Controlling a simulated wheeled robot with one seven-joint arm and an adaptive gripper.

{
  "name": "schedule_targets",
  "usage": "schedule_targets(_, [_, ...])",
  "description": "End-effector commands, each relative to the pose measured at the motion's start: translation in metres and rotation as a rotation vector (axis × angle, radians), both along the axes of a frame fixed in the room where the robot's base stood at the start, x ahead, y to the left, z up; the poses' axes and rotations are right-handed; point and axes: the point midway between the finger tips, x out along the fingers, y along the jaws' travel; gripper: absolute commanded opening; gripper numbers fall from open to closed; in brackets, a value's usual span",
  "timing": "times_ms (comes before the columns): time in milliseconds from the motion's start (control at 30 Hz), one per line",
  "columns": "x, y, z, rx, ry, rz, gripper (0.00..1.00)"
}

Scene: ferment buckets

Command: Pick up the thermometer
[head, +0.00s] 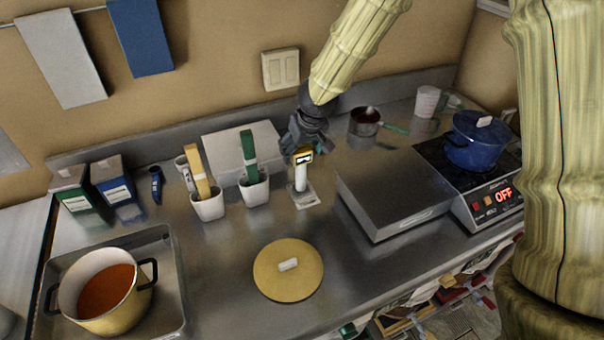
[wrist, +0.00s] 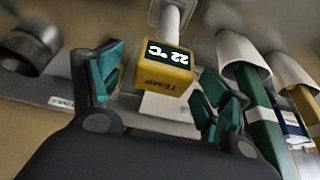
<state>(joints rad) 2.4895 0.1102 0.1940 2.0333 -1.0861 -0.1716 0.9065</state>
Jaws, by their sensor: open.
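The thermometer (head: 302,168) has a yellow head with a dark display and a white stem, and stands upright on a small light base on the steel counter. In the wrist view its yellow head (wrist: 166,71) reads 22 °C and lies between the two teal-padded fingers. My gripper (head: 302,146) is at the thermometer's head from above and behind. In the wrist view my gripper (wrist: 160,85) is open, with a gap showing on both sides of the head. The lower stem is partly cut off in the wrist view.
Two white cups (head: 208,205) with yellow and green handled tools stand left of the thermometer. A steel box (head: 395,190) is close on its right. A yellow round lid (head: 288,270) lies in front. A blue pot (head: 474,140) sits on the cooktop; a soup pot (head: 105,300) stands at left.

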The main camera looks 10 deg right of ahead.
Motion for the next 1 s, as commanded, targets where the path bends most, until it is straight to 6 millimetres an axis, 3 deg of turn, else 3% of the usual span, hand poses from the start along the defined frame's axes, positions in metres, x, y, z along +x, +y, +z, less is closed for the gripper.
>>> schedule_targets(367, [0.0029,0.0001,-0.0063,0.001,-0.001,0.001,0.77])
schedule_targets(767, [0.0028,-0.0003,-0.0062,0.001,-0.001,0.000,0.06])
schedule_targets(1000, [0.0030,-0.0004,-0.0056,0.002,-0.002,0.001,0.04])
